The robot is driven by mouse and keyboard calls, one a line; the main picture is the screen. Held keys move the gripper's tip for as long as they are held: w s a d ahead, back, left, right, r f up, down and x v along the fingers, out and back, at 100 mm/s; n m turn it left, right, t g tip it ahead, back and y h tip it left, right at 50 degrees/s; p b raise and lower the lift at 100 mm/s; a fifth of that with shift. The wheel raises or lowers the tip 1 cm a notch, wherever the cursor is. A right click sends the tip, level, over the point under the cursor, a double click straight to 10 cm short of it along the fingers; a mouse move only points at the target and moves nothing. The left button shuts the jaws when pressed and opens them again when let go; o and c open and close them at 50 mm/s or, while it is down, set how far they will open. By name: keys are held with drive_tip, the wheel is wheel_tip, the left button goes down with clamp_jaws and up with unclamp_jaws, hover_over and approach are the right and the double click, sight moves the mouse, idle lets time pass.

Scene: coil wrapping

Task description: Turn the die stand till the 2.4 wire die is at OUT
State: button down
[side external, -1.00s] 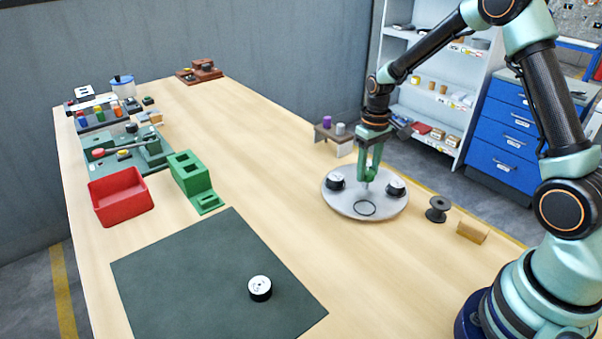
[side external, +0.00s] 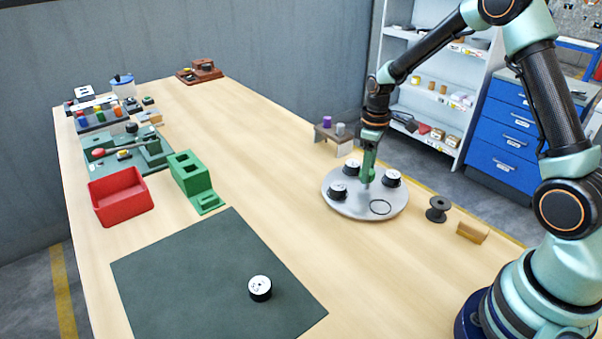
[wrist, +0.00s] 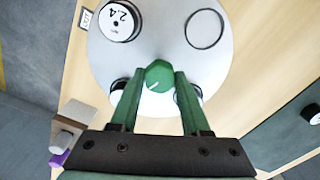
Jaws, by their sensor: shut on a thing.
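The die stand (side external: 352,207) is a round pale grey disc with a green knob (wrist: 158,76) at its centre. My gripper (side external: 367,180) points down over the disc, shut on the knob, with a finger on each side in the wrist view (wrist: 156,84). The 2.4 die (wrist: 118,20), a white-topped black cylinder, sits at the disc's upper left in the wrist view. It is close to the small OUT tag (wrist: 86,18), slightly off the line from knob to tag. An empty ring seat (wrist: 204,29) lies beside it. Two other dies are partly hidden by my fingers.
A black spool (side external: 437,209) and a wooden block (side external: 472,232) stand right of the disc. A small bench (side external: 333,138) stands behind it. Another die (side external: 260,288) lies on the dark mat (side external: 190,280).

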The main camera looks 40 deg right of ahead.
drive_tip(key=shift+w+r+n, duration=0.1)
drive_tip(key=shift+n, duration=1.6)
drive_tip(key=shift+c, duration=1.8)
unclamp_jaws()
wheel_tip(320, 180, up, 12)
